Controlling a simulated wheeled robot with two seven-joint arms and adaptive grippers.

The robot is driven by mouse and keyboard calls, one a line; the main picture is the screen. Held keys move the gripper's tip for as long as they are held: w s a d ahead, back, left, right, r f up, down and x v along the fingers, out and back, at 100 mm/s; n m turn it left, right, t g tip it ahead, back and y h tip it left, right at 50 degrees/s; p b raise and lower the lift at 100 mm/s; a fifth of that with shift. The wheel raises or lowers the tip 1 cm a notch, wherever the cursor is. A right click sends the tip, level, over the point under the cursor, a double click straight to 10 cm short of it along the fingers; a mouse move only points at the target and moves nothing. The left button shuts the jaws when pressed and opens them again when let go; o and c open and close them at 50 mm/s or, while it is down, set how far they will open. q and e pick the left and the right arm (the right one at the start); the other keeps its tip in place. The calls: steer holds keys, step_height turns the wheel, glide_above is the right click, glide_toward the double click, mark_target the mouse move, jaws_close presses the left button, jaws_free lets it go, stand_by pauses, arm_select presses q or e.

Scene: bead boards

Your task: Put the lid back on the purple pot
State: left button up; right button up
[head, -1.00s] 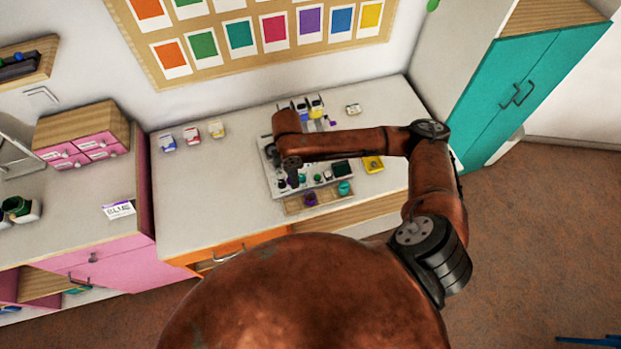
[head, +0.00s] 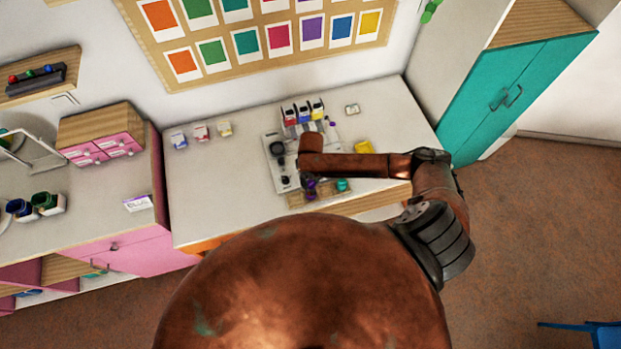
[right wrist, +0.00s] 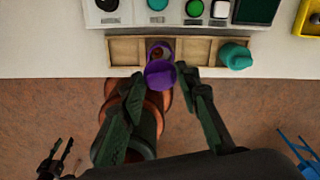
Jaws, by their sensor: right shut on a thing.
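The purple pot (right wrist: 160,45) stands in a compartment of the wooden tray (right wrist: 195,38) at the table's front edge, its open top partly visible in the right wrist view. My right gripper (right wrist: 163,78) is shut on a round purple lid (right wrist: 160,75), which appears just in front of the pot and overlaps its near side in that view. The lid looks apart from the pot's mouth, but the gap is hard to judge. In the head view, purple (head: 311,189) shows below my right forearm; the fingers are hard to make out. My left gripper (right wrist: 57,158) shows at the right wrist view's lower left, open and empty.
A teal pot (right wrist: 235,57) lies or stands at the tray's right end. A white board (right wrist: 130,10) with several round pieces is behind the tray. A yellow container (head: 364,147) is to the right.

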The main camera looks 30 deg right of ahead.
mark_target(311, 186)
steer(key=shift+f, duration=0.25)
step_height(311, 186, down, 4)
steer(key=b, duration=0.4)
steer(key=shift+r, duration=0.1)
steer(key=shift+f+b, duration=0.75)
steer(key=shift+f, duration=0.4)
steer(key=shift+r+p, duration=0.1)
steer(key=shift+p, duration=0.4)
steer(key=shift+f, duration=0.2)
stand_by(0.9)
steer(key=shift+p, duration=0.3)
stand_by(0.3)
steer(key=o, duration=0.9)
